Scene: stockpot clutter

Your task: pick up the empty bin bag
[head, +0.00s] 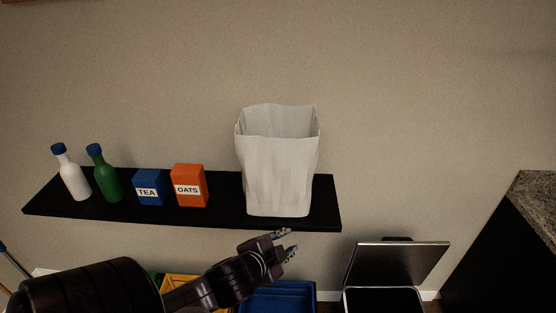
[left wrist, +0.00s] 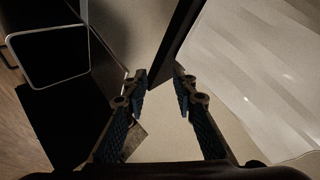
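The empty bin bag (head: 278,175) is a pale grey-white bag. It stands upright and open at the top near the right end of a black wall shelf (head: 225,212). In the left wrist view the bag (left wrist: 262,85) fills the right side, beside the dark shelf (left wrist: 180,45). My left gripper (head: 287,241) is in front of and below the shelf's front edge, under the bag in the picture. Its two fingers (left wrist: 160,80) are apart with nothing held between them, and it looks clear of the bag. My right gripper is in neither view.
On the shelf left of the bag stand a white bottle (head: 72,178), a green bottle (head: 105,175), a blue tea box (head: 150,187) and an orange oats box (head: 189,184). Below are a blue crate (head: 285,298), a yellow crate (head: 181,282) and an open-lidded metal bin (head: 400,265). A counter (head: 538,205) stands right.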

